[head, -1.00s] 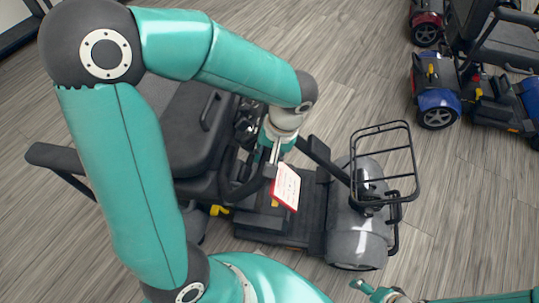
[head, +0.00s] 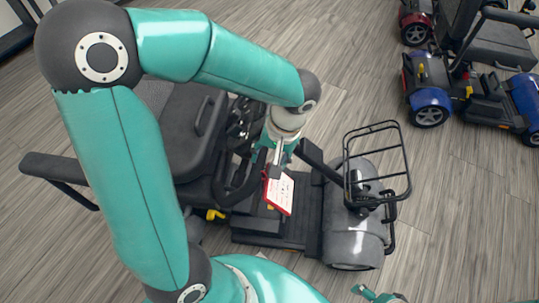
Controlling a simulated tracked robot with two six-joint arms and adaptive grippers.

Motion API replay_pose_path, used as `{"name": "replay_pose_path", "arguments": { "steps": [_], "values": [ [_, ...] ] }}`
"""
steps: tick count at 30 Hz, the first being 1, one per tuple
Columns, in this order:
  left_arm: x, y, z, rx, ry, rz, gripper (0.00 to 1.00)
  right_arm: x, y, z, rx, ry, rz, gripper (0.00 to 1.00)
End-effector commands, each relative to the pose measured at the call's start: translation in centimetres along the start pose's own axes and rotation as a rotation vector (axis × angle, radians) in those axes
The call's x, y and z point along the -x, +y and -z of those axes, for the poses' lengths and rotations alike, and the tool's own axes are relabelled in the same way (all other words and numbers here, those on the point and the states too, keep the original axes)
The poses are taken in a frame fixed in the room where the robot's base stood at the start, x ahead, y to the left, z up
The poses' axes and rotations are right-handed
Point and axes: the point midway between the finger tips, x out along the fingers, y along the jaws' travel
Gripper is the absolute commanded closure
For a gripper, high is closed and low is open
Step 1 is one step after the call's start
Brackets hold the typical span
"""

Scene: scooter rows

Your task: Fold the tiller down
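The grey scooter (head: 352,228) stands in front of me, with its seat to the left and its rounded front to the right. Its black tiller (head: 322,162) slants from the front end up and left toward the seat. A red-edged white card (head: 280,193) is at the tiller's upper end, beside a dark curved handle loop. My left gripper (head: 277,164) is at this upper end, just above the card. Its fingertips are partly hidden, so its grip is unclear. My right gripper (head: 378,295) shows only in part at the bottom edge, apart from the scooter.
A black wire basket (head: 377,165) sits over the scooter's front. A yellow lever (head: 215,214) is low by the seat. A blue scooter (head: 428,88) and a red one (head: 415,28) stand at the upper right. The floor between is clear.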

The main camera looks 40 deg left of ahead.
Motion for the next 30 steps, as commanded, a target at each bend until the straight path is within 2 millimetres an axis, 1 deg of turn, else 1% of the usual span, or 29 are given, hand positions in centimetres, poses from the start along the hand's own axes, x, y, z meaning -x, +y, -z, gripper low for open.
{"name": "replay_pose_path", "arguments": {
  "steps": [6,8,11,14,21,24,27,30],
  "values": [
    [0.2,-0.1,0.0,0.001,0.000,0.001,0.43,0.1,0.0,0.0,0.000,0.000,0.000,0.19],
    [0.5,-0.1,0.0,0.002,0.001,0.000,0.43,0.1,0.0,0.0,0.000,0.000,0.000,0.19],
    [1.6,0.0,0.1,0.002,0.003,0.000,0.43,0.1,0.0,0.0,0.000,0.000,0.000,0.19],
    [3.2,0.0,0.1,0.001,0.003,-0.003,0.43,0.1,0.0,0.0,0.000,0.000,0.000,0.19],
    [8.1,0.1,0.1,0.001,0.004,-0.003,0.43,0.1,0.0,0.0,0.000,0.000,0.000,0.19],
    [9.8,0.1,0.1,0.001,0.002,-0.002,0.43,0.0,0.0,0.0,0.000,0.000,0.000,0.19],
    [11.0,0.0,0.1,0.001,0.001,0.000,0.43,0.0,0.0,0.0,0.000,0.000,0.000,0.19],
    [11.6,0.0,0.1,0.001,-0.001,0.000,0.43,0.0,0.0,0.0,0.000,0.000,0.000,0.19]
  ]
}}
